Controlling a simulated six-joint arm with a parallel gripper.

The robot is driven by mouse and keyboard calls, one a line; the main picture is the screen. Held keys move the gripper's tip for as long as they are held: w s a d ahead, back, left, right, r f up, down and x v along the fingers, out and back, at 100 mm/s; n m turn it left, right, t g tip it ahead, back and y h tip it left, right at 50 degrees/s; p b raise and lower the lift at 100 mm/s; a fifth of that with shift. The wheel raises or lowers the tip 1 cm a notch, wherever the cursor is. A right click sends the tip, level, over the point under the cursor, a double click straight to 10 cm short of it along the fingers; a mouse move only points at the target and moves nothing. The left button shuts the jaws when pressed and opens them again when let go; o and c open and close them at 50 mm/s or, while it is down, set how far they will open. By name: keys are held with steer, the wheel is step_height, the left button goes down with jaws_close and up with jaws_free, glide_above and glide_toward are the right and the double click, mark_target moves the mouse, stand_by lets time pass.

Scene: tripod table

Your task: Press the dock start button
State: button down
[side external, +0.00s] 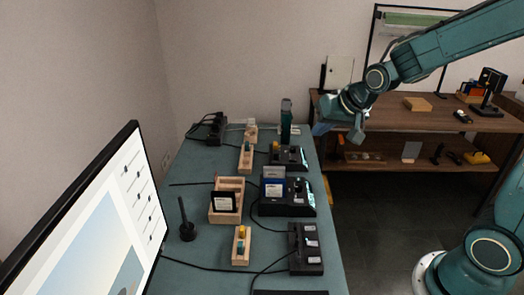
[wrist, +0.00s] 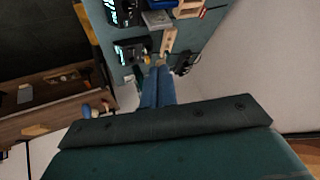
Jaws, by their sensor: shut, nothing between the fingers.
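Three black devices stand along the right part of the teal table (side external: 275,235). The middle one (side external: 300,208) holds a blue-labelled item, the far one (side external: 297,158) is smaller, and the near one (side external: 306,262) has light labels or keys. I cannot tell which is the dock, and no start button can be made out. My gripper (side external: 322,128) hangs in the air beyond the table's right edge, near its far end, touching nothing. In the wrist view its blue fingers (wrist: 158,70) are together and empty, and black devices (wrist: 130,50) show past the tips.
Wooden holders (side external: 226,205) and a dark upright cylinder (side external: 286,120) stand on the table. A large monitor (side external: 100,215) fills the near left. A brown shelf (side external: 420,120) with small items stands behind my arm. Cables cross the table.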

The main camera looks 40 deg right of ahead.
steer(key=w+d+f+m, duration=0.2)
steer(key=w+d+f, duration=0.1)
steer(key=w+f, duration=0.3)
steer(key=m+t, duration=0.1)
steer(key=m, duration=0.2)
glide_above(301, 181)
step_height(301, 181, down, 8)
steer(key=shift+r+h, duration=0.2)
steer(key=shift+h, duration=0.2)
steer(key=shift+f, duration=0.1)
steer(key=shift+f, duration=4.3)
steer(key=shift+f, duration=0.8)
steer(key=shift+r, duration=0.75)
